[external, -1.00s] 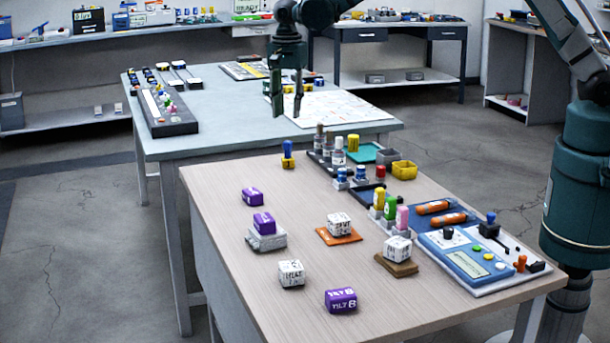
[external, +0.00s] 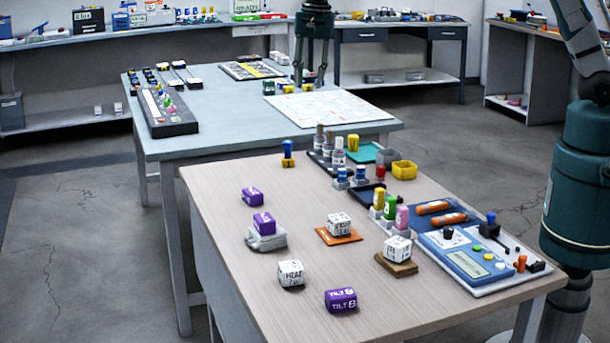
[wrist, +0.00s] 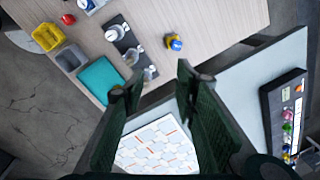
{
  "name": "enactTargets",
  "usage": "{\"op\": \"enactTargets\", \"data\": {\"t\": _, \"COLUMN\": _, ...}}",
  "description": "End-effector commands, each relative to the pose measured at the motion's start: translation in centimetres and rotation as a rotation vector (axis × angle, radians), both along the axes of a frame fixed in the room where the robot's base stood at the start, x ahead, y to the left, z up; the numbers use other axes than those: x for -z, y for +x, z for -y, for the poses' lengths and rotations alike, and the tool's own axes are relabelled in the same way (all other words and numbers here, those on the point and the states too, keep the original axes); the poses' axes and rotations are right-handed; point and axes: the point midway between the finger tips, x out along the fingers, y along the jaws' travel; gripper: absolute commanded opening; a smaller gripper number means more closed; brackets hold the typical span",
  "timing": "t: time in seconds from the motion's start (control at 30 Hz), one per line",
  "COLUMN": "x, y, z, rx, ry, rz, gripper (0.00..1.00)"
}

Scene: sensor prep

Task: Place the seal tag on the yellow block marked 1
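My gripper (external: 310,78) is over the back of the grey-blue table in the external view. In the wrist view my gripper (wrist: 156,86) has its two dark fingers wide apart with nothing held between them. Small yellow-and-dark blocks (external: 288,89) stand in a row by the back edge of the white sheet, close to my gripper. I cannot read a 1 on any of them. A blue-and-yellow piece (external: 288,155) stands upright on the wooden table; it also shows in the wrist view (wrist: 174,43). I cannot make out which thing is the seal tag.
The white sheet (external: 330,108) lies flat on the grey-blue table. A dark tray of coloured knobs (external: 165,115) is at its left. The wooden table (external: 215,180) holds purple blocks, white lettered cubes, bottles, a yellow bin (external: 404,170) and a blue panel.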

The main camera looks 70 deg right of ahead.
Motion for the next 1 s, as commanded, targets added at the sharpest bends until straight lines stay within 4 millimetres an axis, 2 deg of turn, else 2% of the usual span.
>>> {"op": "enactTargets", "data": {"t": 0.1, "x": -2.1, "y": -1.9, "z": 0.7, "rx": -0.055, "ry": -0.004, "rz": 0.022, "gripper": 0.29}}
{"op": "enactTargets", "data": {"t": 0.5, "x": -7.8, "y": -8.1, "z": 2.8, "rx": -0.244, "ry": -0.028, "rz": 0.102, "gripper": 0.29}}
{"op": "enactTargets", "data": {"t": 1.0, "x": -12.8, "y": -16.6, "z": 5.2, "rx": -0.479, "ry": -0.083, "rz": 0.197, "gripper": 0.29}}
